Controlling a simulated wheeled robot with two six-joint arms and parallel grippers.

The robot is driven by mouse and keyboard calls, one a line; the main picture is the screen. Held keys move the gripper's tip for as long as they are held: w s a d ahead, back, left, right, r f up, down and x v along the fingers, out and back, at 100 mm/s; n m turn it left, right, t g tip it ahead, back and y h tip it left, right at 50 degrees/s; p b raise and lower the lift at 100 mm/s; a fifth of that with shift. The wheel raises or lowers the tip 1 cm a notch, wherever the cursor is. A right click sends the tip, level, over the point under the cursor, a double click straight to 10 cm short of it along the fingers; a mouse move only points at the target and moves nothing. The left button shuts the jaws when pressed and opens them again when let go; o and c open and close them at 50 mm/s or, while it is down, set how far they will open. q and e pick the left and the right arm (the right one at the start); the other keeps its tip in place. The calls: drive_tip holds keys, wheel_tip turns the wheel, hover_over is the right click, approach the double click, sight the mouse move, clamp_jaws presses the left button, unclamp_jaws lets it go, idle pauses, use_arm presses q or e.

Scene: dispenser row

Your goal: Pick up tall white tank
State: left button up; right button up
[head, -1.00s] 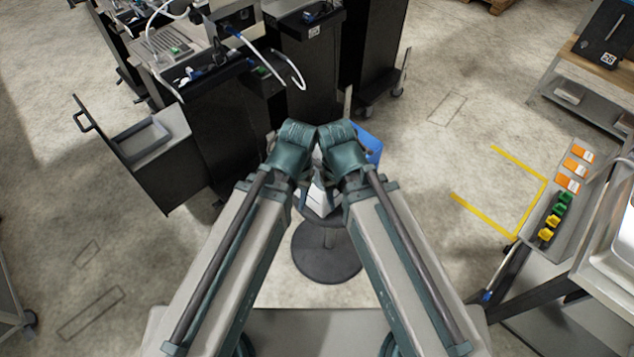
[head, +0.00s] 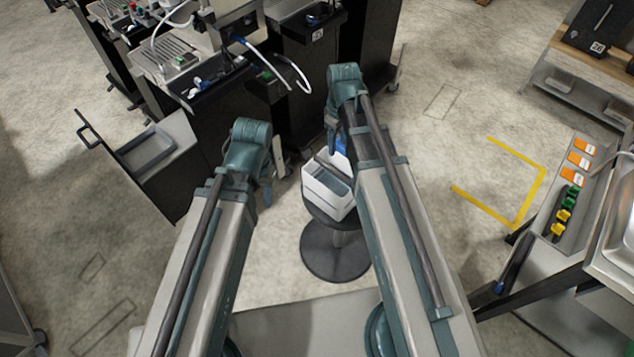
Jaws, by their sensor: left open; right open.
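A white open-topped container (head: 328,193) stands upright on a small round black stool (head: 333,251) between my two arms. Neither gripper holds anything that I can see.
A blue thing (head: 341,147) shows just behind the container. A sloped bench with yellow and green pieces (head: 562,215) is at right. Floor is clear beside the yellow tape (head: 523,207).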

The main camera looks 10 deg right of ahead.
sight(334, 169)
wheel_tip(334, 169, down, 9)
drive_tip(key=b, duration=0.8)
drive_tip(key=shift+b, duration=0.4)
drive_tip(key=shift+r, duration=0.15)
drive_tip(key=f+b, duration=0.5)
drive_tip(key=shift+w+a+f, duration=0.1)
drive_tip(key=shift+a+f, duration=0.05)
drive_tip(key=shift+a, duration=0.05)
clamp_jaws()
idle(0.7)
